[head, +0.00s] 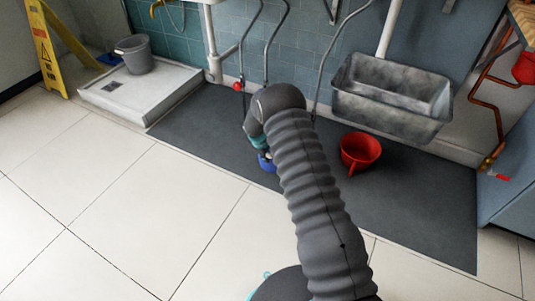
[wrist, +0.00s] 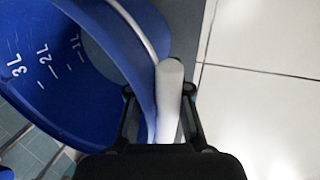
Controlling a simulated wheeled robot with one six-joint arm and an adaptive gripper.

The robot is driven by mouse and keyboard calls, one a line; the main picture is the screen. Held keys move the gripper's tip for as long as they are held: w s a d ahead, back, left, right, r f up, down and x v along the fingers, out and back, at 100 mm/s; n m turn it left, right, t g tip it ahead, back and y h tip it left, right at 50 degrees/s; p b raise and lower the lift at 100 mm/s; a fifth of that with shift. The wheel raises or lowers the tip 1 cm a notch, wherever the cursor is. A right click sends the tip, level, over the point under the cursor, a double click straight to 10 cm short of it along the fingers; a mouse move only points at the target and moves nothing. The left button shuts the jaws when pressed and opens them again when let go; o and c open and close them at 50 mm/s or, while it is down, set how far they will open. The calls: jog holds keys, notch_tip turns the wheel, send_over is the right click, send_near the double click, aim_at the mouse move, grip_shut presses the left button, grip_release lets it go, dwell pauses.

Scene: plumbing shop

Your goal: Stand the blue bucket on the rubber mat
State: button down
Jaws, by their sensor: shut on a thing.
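The blue bucket (wrist: 110,85) fills the left of the wrist view, its inside showing white litre marks. Its pale handle grip (wrist: 168,95) and part of its blue wall lie between the fingers of my gripper (wrist: 158,100), which is shut on it. In the head view only a small part of the blue bucket (head: 267,161) shows beside my arm, over the dark rubber mat (head: 430,205). My arm hides the rest. I cannot tell whether the bucket's base touches the mat.
A grey bucket (head: 134,54) stands on a white shower tray (head: 160,88) at left. A yellow floor sign (head: 45,48) stands beyond. Pale floor tiles (head: 120,200) in front are clear.

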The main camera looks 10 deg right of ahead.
aim_at(269, 167)
jog(key=shift+w+f, duration=0.1)
jog(key=shift+f, duration=2.25)
jog(key=c, duration=1.1)
grip_release()
jog(key=shift+f, duration=0.1)
